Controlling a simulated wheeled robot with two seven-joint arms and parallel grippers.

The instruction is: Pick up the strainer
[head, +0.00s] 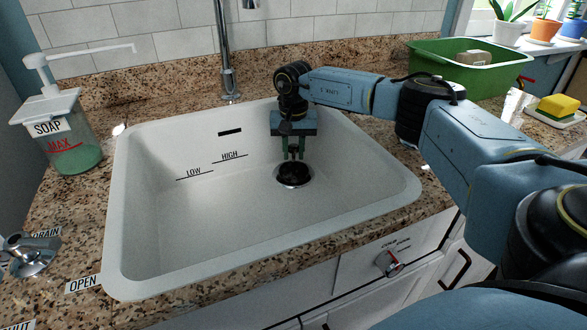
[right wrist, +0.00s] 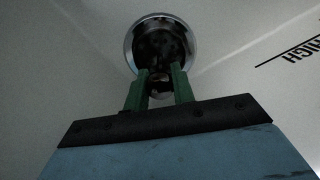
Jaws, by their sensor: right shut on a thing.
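The strainer (head: 293,174) is a dark round basket sitting in the metal-rimmed drain opening at the bottom of the white sink (head: 160,235). In the right wrist view the strainer (right wrist: 160,42) shows as a dark disc inside the shiny drain ring, with a small knob on top. My right gripper (head: 295,156) reaches down into the sink from above. Its green fingers (right wrist: 159,84) are shut on the strainer's knob. The strainer still appears seated in the drain. My left gripper is not in view.
A faucet (head: 226,60) stands behind the sink. A soap dispenser (head: 65,140) is on the left counter, near a drain lever (head: 30,255). A green tub (head: 465,68) and a yellow sponge (head: 558,106) on a dish are at the right. The sink's left half is empty.

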